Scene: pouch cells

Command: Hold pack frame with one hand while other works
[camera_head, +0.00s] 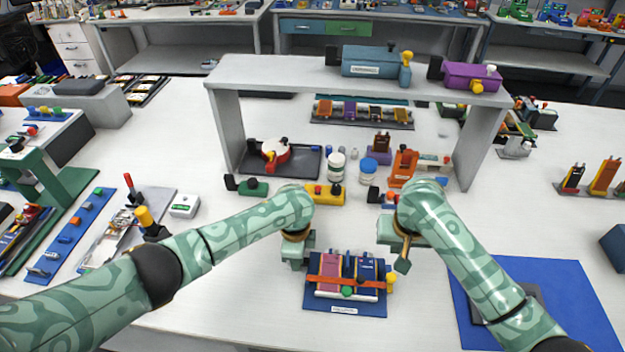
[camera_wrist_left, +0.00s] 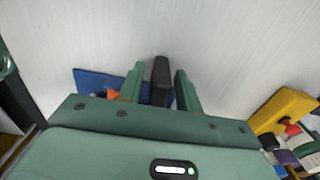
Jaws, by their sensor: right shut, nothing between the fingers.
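The pack frame (camera_head: 317,301) is a blue base holding pink and blue cells under an orange-red bar, with a yellow knob at its right end. It lies flat at the front centre of the table. My left gripper (camera_head: 296,264) is at its left edge; contact is unclear. In the left wrist view its green fingers (camera_wrist_left: 159,88) stand apart with a dark upright piece (camera_wrist_left: 161,72) between them, gaps showing on both sides. A blue plate (camera_wrist_left: 88,78) shows behind the fingers. My right gripper (camera_head: 403,265) is shut and empty, above and right of the frame.
A grey shelf bridge (camera_head: 290,70) stands behind, bearing a blue-grey and a purple device. A yellow block (camera_head: 325,194), white jars (camera_head: 336,166) and an orange holder (camera_head: 402,168) sit beyond the grippers. A blue mat (camera_head: 585,300) lies front right.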

